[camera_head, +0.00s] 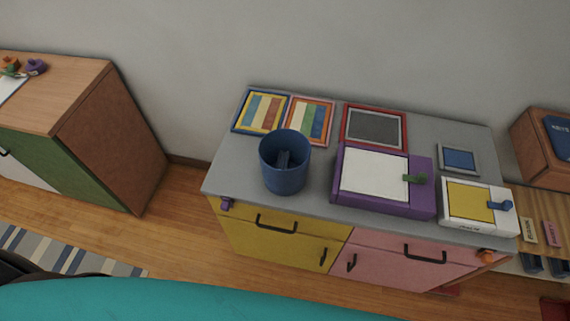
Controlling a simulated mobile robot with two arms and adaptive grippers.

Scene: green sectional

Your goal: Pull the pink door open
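The pink door (387,273) is on the lower right front of a grey-topped cabinet and looks shut. Its small dark upright handle (351,262) is near its left edge. Above it is a pink drawer front with a wide black handle (425,255). The lower part of the door is hidden by a teal surface at the bottom of the view. Neither of my grippers shows in the head view.
The cabinet top (320,205) holds a blue bin (286,162), a purple box (383,180), a white-and-yellow box (478,206) and several framed panels. A yellow door (285,256) adjoins the pink one. A green-fronted cabinet (75,175) stands left, with open wood floor between.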

